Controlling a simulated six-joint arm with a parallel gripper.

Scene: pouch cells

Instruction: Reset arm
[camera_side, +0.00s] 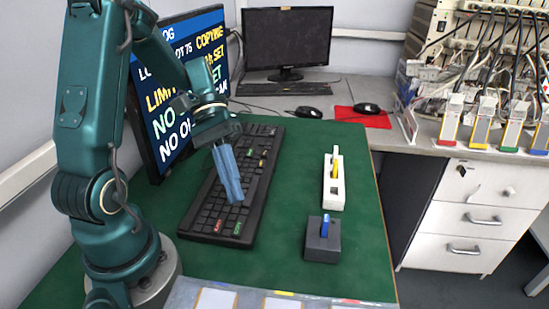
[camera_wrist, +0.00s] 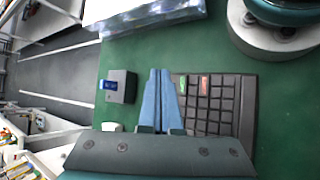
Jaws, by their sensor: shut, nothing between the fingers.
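My gripper (camera_side: 236,200) has two blue fingers that lie together, shut with nothing between them. It points down over the black keyboard (camera_side: 263,165), around the keyboard's middle; I cannot tell the exact gap. In the wrist view the fingertips (camera_wrist: 159,72) lie between the keyboard (camera_wrist: 236,100) on the right and a dark block (camera_wrist: 123,85) on the left. The side view shows that block (camera_side: 318,252) with a blue piece standing in its top, on the green mat (camera_side: 290,205). A white holder (camera_side: 333,195) with a yellow piece stands behind it.
A lit monitor (camera_side: 165,125) with text stands close behind my arm. A clear-covered tray (camera_side: 255,298) lies at the front edge. Coloured holders (camera_side: 483,120) and a cabled rack (camera_side: 480,45) stand at the back right. The mat right of the block is clear.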

